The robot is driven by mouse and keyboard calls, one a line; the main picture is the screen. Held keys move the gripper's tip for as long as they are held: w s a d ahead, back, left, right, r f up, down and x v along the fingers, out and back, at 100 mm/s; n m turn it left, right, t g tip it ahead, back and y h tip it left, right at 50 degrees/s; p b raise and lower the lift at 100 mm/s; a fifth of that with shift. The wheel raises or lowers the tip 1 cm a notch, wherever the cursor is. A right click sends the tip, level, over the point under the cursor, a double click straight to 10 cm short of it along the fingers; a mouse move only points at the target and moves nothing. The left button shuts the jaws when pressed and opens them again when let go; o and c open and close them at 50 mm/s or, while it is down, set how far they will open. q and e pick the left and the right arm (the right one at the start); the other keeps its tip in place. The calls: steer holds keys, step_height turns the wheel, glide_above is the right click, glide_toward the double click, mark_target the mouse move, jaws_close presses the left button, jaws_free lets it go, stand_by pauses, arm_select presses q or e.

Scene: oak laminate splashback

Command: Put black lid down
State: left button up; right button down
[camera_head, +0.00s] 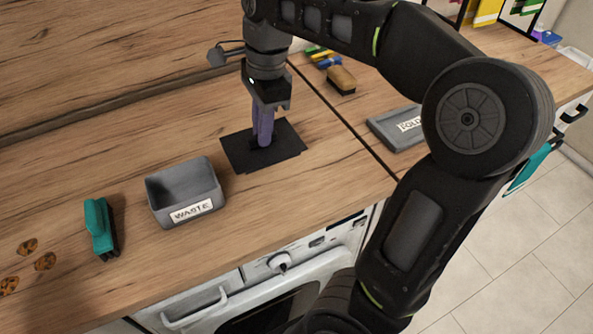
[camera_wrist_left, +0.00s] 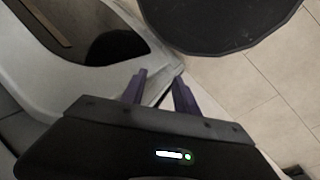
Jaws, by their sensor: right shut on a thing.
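The black lid (camera_head: 284,141) is a flat dark square, low over or on the wooden counter, right of the waste bin. Its edge looks stepped, so another dark flat piece may lie under it; I cannot tell. My right gripper (camera_head: 262,143) points down at its middle, with purple fingers shut on the lid's grip, which they mostly hide. Whether the lid touches the surface is unclear. My left gripper (camera_wrist_left: 159,88) shows only in the left wrist view, with its purple fingers apart and nothing between them.
A grey labelled tray (camera_head: 394,129) and a tan brush (camera_head: 341,79) are to the right. Counter behind the bin is clear.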

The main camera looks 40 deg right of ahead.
steer(key=shift+s+d, duration=0.2)
steer(key=shift+d, duration=0.1)
arm_select(q)
steer(key=shift+d, duration=0.25)
arm_select(e)
steer(key=shift+a, duration=0.15)
